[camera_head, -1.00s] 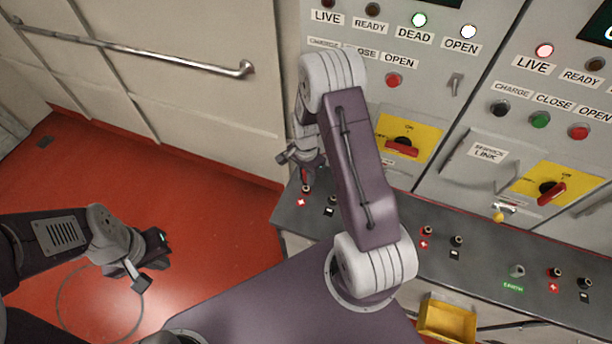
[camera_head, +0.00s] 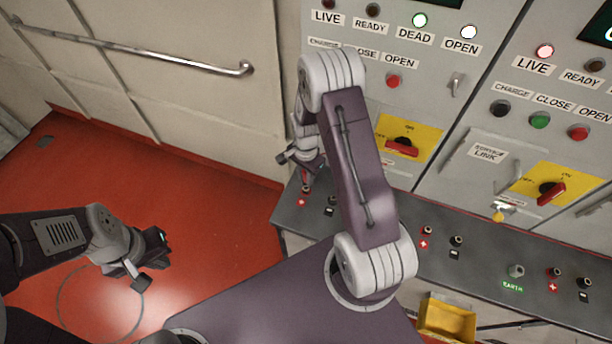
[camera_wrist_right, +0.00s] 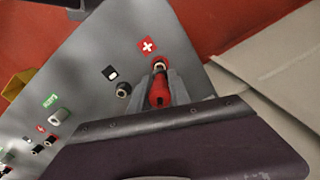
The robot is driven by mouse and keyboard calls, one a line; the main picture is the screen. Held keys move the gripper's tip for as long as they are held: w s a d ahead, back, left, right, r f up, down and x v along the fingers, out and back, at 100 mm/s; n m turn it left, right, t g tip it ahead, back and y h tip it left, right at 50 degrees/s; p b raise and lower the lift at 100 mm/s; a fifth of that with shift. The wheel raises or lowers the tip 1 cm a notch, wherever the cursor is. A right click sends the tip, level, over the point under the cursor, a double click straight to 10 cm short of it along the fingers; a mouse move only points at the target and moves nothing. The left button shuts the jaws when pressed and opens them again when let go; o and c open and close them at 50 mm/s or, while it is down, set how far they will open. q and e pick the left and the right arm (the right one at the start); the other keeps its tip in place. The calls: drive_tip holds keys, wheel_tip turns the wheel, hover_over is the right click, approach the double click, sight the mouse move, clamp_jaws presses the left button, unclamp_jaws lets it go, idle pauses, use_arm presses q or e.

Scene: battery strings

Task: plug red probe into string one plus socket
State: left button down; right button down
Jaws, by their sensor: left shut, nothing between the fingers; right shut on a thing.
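My right gripper (camera_wrist_right: 165,90) is shut on the red probe (camera_wrist_right: 159,92) in the right wrist view. The probe's front end meets the string one plus socket (camera_wrist_right: 159,65), beside a red plus label (camera_wrist_right: 148,45). I cannot tell how deep the tip sits. In the head view, my right gripper (camera_head: 305,168) is over the left end of the grey shelf, and the plus socket (camera_head: 306,188) shows just below it. The probe is mostly hidden there by my arm. My left gripper (camera_head: 142,268) is shut and empty, over the red floor and away from the shelf.
The black minus socket (camera_wrist_right: 123,89) is close beside the plus socket. More sockets, including a green-labelled earth socket (camera_head: 516,271), line the shelf (camera_head: 480,259). Panels with a red rotary switch (camera_head: 402,143) rise behind. A yellow bin (camera_head: 446,318) is below the shelf.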

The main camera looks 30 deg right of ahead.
drive_tip(key=shift+f+b, duration=1.3)
drive_tip(key=shift+f, duration=0.45)
drive_tip(key=c, duration=1.1)
unclamp_jaws()
drive_tip(key=shift+c, duration=0.2)
wheel_tip(320, 180, up, 9)
drive_tip(key=shift+f+b, duration=0.1)
drive_tip(key=shift+b, duration=0.65)
